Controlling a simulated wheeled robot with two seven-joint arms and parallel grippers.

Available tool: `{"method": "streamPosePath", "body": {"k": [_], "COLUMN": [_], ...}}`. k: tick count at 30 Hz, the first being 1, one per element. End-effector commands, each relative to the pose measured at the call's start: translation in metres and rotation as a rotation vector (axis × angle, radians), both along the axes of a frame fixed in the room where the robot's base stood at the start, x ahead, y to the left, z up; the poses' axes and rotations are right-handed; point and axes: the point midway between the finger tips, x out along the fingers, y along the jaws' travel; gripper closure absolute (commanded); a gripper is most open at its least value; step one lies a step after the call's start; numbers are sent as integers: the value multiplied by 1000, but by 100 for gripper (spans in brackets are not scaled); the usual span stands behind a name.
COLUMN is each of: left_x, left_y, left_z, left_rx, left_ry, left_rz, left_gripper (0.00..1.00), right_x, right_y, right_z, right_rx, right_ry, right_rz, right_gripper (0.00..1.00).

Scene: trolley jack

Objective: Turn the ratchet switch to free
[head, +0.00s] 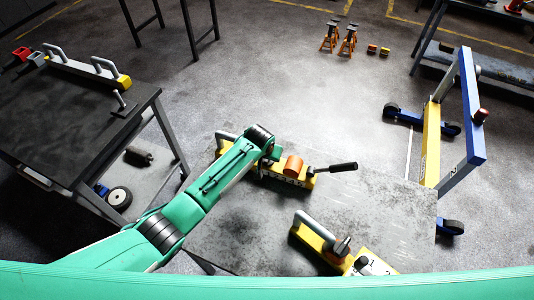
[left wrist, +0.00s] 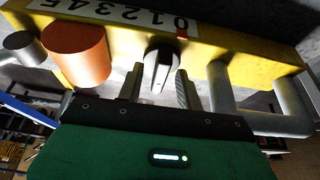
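A yellow tool bar (head: 261,170) lies on the grey work table in front of me. An orange cylinder (head: 293,166) and a black-handled lever (head: 336,167) are at its right end. In the left wrist view the bar (left wrist: 225,45) carries a white number scale (left wrist: 130,14) with a red mark near 0. A grey rounded lever (left wrist: 160,65), possibly the ratchet switch, sticks out below the scale. My left gripper (left wrist: 160,88) is open, with its fingers on either side of this lever; contact cannot be told. In the head view my arm partly hides the bar and gripper (head: 272,155). My right gripper is out of view.
A second yellow bar (head: 318,240) with a grey handle lies at the table's near edge. A dark table (head: 70,120) stands left with another handled bar. A blue and yellow frame (head: 468,110) on wheels stands right. Orange stands (head: 338,38) are on the floor behind.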

Motion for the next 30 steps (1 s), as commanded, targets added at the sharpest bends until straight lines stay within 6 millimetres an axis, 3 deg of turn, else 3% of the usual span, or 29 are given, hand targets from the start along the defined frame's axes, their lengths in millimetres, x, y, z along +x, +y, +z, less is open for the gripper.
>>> {"method": "streamPosePath", "body": {"k": [8,24,30], "left_x": [-8,-41,-48], "left_y": [3,14,17], "left_z": [21,105,123], "left_rx": [-1,-2,-1], "left_ry": [-3,-3,-1], "left_rz": [0,0,1], "left_gripper": [64,64,64], "right_x": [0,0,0], "right_y": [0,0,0], "right_z": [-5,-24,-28], "right_rx": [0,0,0], "right_ry": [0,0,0], "right_rz": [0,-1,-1], "right_gripper": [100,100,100]}}
